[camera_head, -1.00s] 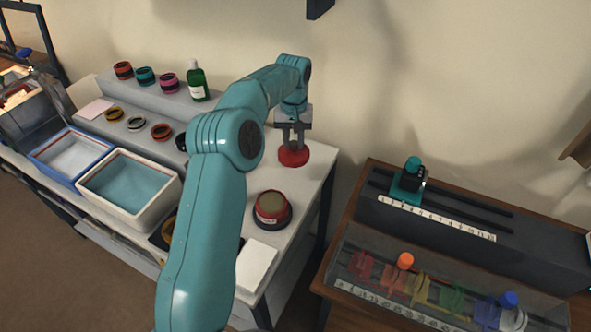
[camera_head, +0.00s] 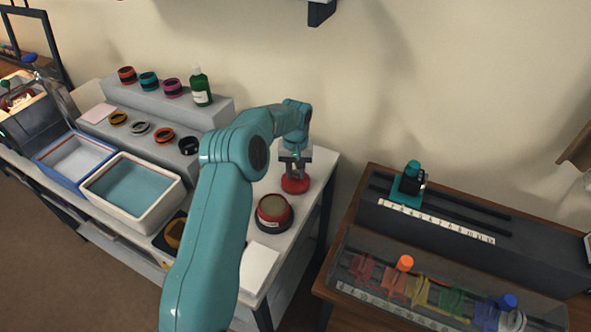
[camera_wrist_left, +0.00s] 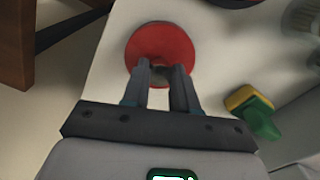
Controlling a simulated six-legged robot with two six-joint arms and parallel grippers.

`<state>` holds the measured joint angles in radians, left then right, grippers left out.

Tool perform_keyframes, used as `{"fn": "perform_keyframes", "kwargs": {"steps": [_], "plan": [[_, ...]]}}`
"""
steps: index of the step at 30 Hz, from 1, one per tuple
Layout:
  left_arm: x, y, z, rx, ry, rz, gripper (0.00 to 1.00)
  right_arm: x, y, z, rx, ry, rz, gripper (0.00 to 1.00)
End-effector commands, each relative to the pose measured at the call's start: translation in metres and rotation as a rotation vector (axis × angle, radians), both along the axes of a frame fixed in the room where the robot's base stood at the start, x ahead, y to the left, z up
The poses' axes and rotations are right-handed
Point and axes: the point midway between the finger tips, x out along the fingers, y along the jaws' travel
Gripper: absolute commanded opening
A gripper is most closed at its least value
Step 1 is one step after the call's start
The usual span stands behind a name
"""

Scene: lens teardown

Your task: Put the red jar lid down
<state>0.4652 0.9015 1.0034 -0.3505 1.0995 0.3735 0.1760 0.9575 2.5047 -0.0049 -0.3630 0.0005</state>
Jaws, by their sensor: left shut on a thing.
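The red jar lid (camera_head: 295,186) is a round red disc at the white table's right end, behind the open jar. It also shows in the left wrist view (camera_wrist_left: 160,42), just beyond my fingertips. My left gripper (camera_head: 295,172) comes down on it from above and is shut on its middle. In the left wrist view the fingertips (camera_wrist_left: 163,68) meet at a small grey knob on the lid. I cannot tell whether the lid touches the table. My right gripper is not in view.
A round jar with a red rim (camera_head: 273,211) stands just in front of the lid. A white pad (camera_head: 258,268) lies near the front edge. The table's right edge is close.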

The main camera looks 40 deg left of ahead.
Motion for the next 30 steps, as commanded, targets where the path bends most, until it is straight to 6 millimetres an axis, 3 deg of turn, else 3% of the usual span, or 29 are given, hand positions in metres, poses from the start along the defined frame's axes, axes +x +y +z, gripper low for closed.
{"fn": "perform_keyframes", "kwargs": {"steps": [2,3,4,5,12,17,30], "plan": [[0.000,0.000,-0.005,0.000,0.000,0.000,0.00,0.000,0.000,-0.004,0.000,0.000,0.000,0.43],[0.000,0.000,-0.003,0.000,0.000,0.000,0.41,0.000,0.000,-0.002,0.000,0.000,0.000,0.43],[0.000,0.000,-0.003,-0.001,0.001,0.000,0.50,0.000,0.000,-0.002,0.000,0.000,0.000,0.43],[0.000,0.000,-0.003,-0.001,0.001,0.000,0.53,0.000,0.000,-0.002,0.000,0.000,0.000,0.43],[0.000,0.000,-0.002,-0.001,0.001,0.000,0.53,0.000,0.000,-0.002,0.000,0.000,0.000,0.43],[0.000,0.000,0.009,0.001,-0.002,0.000,0.53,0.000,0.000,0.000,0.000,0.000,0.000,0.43],[0.001,0.000,0.103,0.001,-0.002,0.000,0.53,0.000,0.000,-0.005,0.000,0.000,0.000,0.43]]}}
